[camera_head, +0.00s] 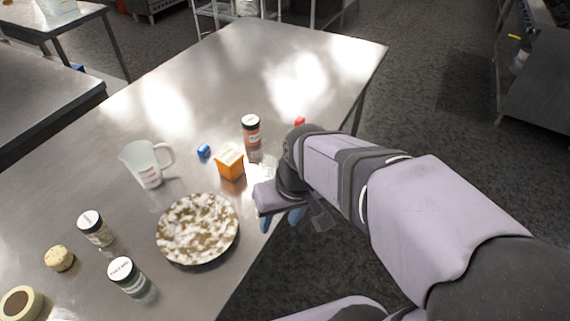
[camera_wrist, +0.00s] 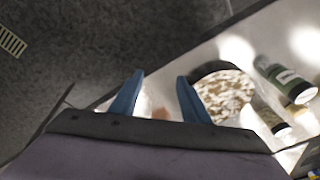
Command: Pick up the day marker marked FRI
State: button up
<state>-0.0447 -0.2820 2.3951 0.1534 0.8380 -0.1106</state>
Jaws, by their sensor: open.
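No lettering FRI is readable in either view, so I cannot tell which thing is the FRI day marker. Small coloured pieces on the steel table are a blue one (camera_head: 204,151), an orange block (camera_head: 229,165) and a red one (camera_head: 299,121) partly behind my arm. My gripper (camera_head: 281,219) hangs over the table's near right edge, right of the speckled plate (camera_head: 197,229). In the wrist view its blue fingers (camera_wrist: 160,76) are apart with nothing gripped.
A measuring jug (camera_head: 147,165), a red-brown spice jar (camera_head: 251,131), two more jars (camera_head: 95,228) (camera_head: 127,276), a cork (camera_head: 59,258) and a tape roll (camera_head: 20,304) stand on the steel table (camera_head: 225,70). The table's far part is clear.

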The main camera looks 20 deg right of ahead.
jog(key=w+a+r+m+t+b, duration=0.15)
jog(key=w+t+b, duration=0.25)
jog(key=w, duration=0.4)
jog(key=w+a+r+t+b, duration=0.3)
jog(key=w+t, duration=0.1)
jog(key=w, duration=0.3)
jog(key=w+a+r+m+t+b, duration=0.1)
jog(key=w+a+r+t+b, duration=0.2)
jog(key=w, duration=0.5)
jog(key=s+d+f+m+g+h+b, duration=0.1)
jog(key=d+f+m+h+b, duration=0.1)
jog(key=d+f+h, duration=0.1)
jog(key=s+d+f+m+g+h+b, duration=0.1)
jog(key=s+d+f+m+h+b, duration=0.1)
jog(key=d+f+h+b, duration=0.1)
jog(key=s+d+f+m+h+b, duration=0.2)
jog(key=d+f+h, duration=0.1)
jog(key=d+f, duration=0.1)
jog(key=shift+d+f+g+h+b, duration=0.1)
jog(key=shift+f+g+h+b, duration=0.25)
jog(key=shift+f, duration=0.6)
jog(key=shift+s+b+x, duration=0.2)
jog(key=shift+b+x, duration=0.4)
jog(key=shift+x, duration=3.25)
jog(key=shift+s, duration=0.1)
